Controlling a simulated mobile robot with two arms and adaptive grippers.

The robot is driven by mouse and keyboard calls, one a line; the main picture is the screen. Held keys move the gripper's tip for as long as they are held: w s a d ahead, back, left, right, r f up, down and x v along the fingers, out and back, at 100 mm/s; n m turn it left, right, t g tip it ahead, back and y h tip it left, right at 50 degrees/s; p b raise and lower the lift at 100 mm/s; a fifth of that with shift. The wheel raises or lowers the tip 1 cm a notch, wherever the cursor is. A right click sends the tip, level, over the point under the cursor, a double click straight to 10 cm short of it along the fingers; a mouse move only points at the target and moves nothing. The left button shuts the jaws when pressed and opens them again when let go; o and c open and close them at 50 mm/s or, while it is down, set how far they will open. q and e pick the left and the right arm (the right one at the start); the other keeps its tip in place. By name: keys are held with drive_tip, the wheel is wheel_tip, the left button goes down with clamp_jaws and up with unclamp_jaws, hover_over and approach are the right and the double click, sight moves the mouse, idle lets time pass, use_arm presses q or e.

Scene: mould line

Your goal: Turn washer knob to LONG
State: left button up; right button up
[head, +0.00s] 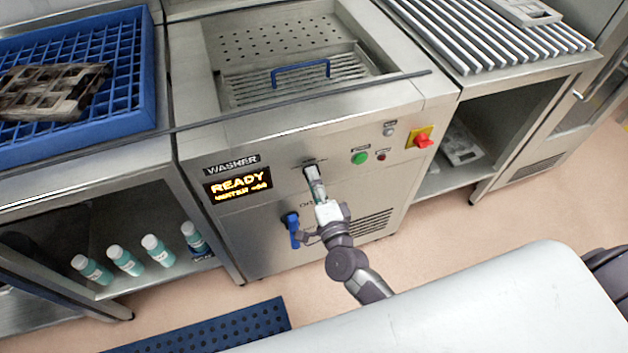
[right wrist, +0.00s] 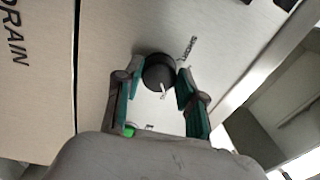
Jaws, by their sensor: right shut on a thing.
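The washer (head: 232,129) is a steel cabinet with a lit display (head: 238,188) reading READY. Its round black knob (right wrist: 157,70) shows in the right wrist view, with a white pointer mark on its face. My right gripper (head: 317,184) reaches the front panel right of the display and is shut on the knob, one finger on each side. In the head view the gripper mostly hides the knob. My left gripper is not in view.
A blue-handled drain valve (head: 293,230) sits just below my right gripper. A green button (head: 360,158) and a red switch (head: 423,141) are to the right. A blue rack (head: 130,118) stands at left above several teal bottles (head: 125,259).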

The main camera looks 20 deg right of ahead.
drive_tip(key=o, duration=1.2)
drive_tip(key=shift+c, duration=0.2)
drive_tip(key=s, duration=1.2)
drive_tip(key=shift+d+f, duration=0.15)
drive_tip(key=shift+f, duration=0.15)
drive_tip(key=s+f+n+g+y+p, duration=0.1)
drive_tip(key=s+f+n+g, duration=0.25)
drive_tip(key=f, duration=0.55)
drive_tip(key=s+d+f+n+g, duration=0.15)
drive_tip(key=f+n, duration=0.25)
drive_tip(key=f, duration=0.4)
drive_tip(key=s+f+n+g+y+p, duration=0.1)
drive_tip(key=s+f+n+g, duration=0.3)
drive_tip(key=f, duration=0.5)
drive_tip(key=s+d+f+n+g, duration=0.2)
drive_tip(key=s+f+g, duration=0.1)
drive_tip(key=s, duration=0.4)
drive_tip(key=s+d+f+n+g+h+p, duration=0.1)
drive_tip(key=s+d+f+n+g, duration=0.1)
drive_tip(key=s+f, duration=0.4)
drive_tip(key=s+d+f+n+g+h, duration=0.1)
drive_tip(key=s+d+f+n+g, duration=0.2)
drive_tip(key=s, duration=0.5)
drive_tip(key=shift+s+f+n+g, duration=0.3)
drive_tip(key=shift+s+f+n, duration=0.1)
drive_tip(key=shift+f, duration=0.25)
